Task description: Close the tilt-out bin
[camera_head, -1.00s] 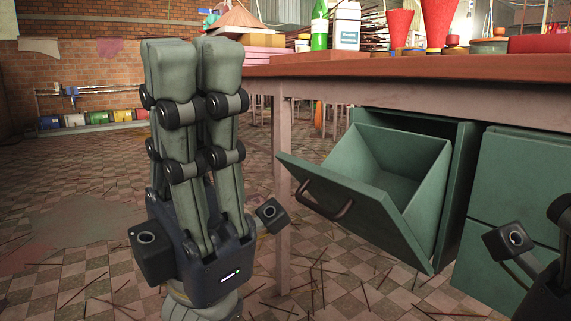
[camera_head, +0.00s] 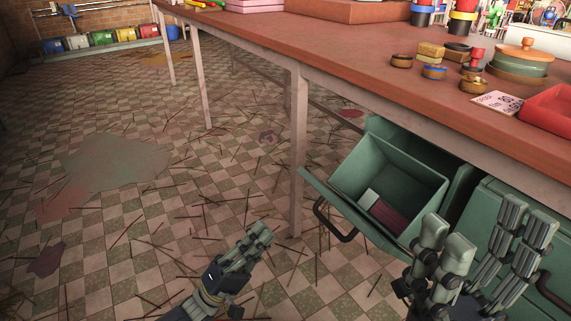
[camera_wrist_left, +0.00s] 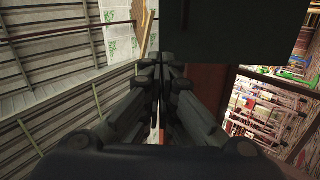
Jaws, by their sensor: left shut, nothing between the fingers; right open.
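The green tilt-out bin (camera_head: 345,205) is tipped open under the workbench, its front leaning outward with a dark handle (camera_head: 334,222). A dark red and a whitish item (camera_head: 387,212) lie inside it. My left gripper (camera_head: 264,230) is shut and empty, low over the floor to the left of the bin, apart from it. My right gripper (camera_head: 484,232) is open, in front of the bin's right side and the neighbouring cabinet, and hides part of both. The left wrist view shows the left fingers (camera_wrist_left: 160,75) closed together, with no bin that I can make out.
The red-topped workbench (camera_head: 370,55) stands above the bin, with a leg (camera_head: 297,150) just left of it. Bowls, a lidded pot (camera_head: 520,60) and a red tray (camera_head: 553,112) are on top. The tiled floor at left is open, strewn with thin sticks.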

